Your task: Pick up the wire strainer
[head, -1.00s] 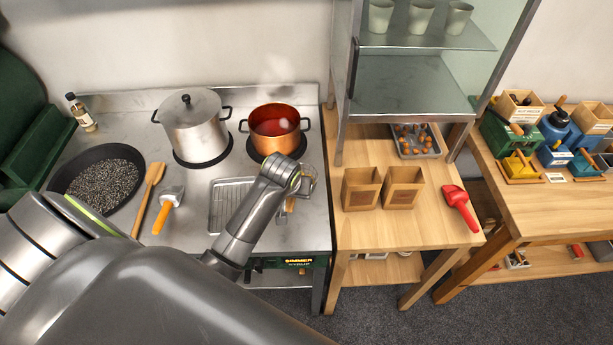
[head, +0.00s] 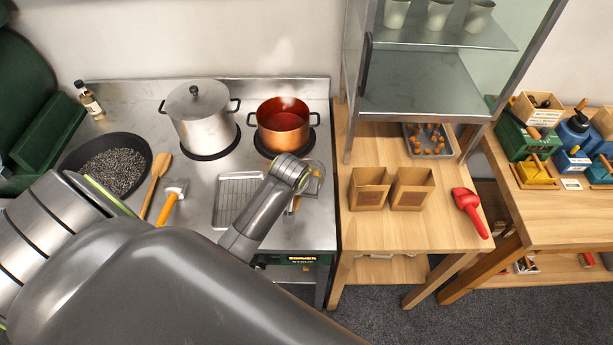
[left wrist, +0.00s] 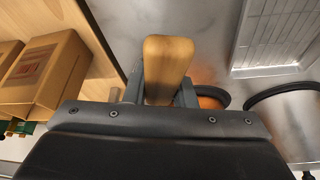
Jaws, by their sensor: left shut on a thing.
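The wire strainer's round mesh end (head: 316,172) shows in part at the right of the steel stove top, just behind and right of my left wrist. Its wooden handle (left wrist: 166,66) stands out between the fingers in the left wrist view. My left gripper (left wrist: 160,92) is shut on this handle. In the head view my arm hides most of the fingers and much of the strainer. I cannot tell whether the strainer touches the stove top. My right gripper is in neither view.
A copper pot (head: 283,124) of red liquid stands behind the gripper, beside a lidded steel pot (head: 197,118). A wire rack tray (head: 236,194) lies left of my forearm. Two paper bags (head: 411,190) and a red scoop (head: 468,211) are on the wooden table to the right.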

